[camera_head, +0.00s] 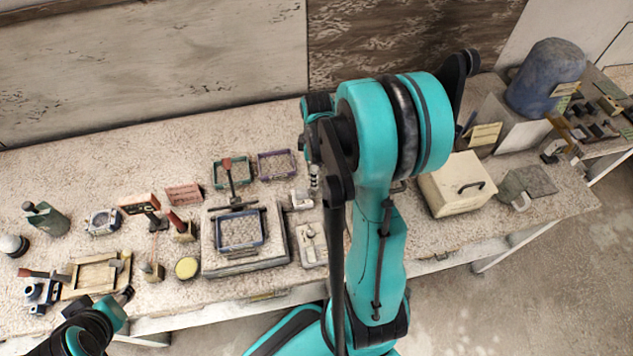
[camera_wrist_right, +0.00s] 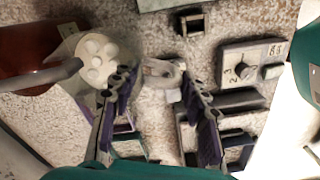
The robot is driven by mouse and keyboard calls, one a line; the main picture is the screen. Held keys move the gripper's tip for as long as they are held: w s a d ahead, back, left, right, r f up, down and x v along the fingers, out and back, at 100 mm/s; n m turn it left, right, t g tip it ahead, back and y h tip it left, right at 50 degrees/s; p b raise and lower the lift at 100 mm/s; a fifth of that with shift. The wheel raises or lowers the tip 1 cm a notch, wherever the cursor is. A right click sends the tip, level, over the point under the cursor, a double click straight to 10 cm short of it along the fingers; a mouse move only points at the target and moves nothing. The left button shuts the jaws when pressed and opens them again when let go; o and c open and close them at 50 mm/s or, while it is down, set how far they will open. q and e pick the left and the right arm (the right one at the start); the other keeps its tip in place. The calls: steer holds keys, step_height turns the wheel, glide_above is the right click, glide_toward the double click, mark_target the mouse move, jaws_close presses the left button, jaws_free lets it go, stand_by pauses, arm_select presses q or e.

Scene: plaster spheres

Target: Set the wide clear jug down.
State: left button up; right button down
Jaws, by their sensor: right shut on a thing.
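The wide clear jug (camera_wrist_right: 72,46) shows at the upper left of the right wrist view, with several white spheres inside. A pale ring-like part (camera_wrist_right: 162,72), which looks like its handle, lies between the fingertips. My right gripper (camera_wrist_right: 158,88) is shut on the jug at this part; the exact contact is hard to see. In the head view the right arm hides the jug and most of the right gripper. I cannot tell how high the jug is above the table. My left gripper (camera_head: 126,294) is at the lower left; its fingers are too unclear to judge.
The long speckled table (camera_head: 130,160) is crowded left of centre with crates, tools and a tray stand (camera_head: 248,263). A cream box (camera_head: 457,186) and a blue-grey drum (camera_head: 545,78) stand right of my arm. A dial panel (camera_wrist_right: 250,68) lies right of the gripper.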

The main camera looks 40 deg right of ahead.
step_height(320, 180, down, 3)
steer(key=shift+f+b, duration=0.15)
steer(key=shift+b, duration=0.5)
steer(key=shift+f, duration=0.4)
steer(key=shift+r, duration=0.1)
steer(key=c, duration=0.8)
jaws_free()
steer(key=shift+f, duration=0.2)
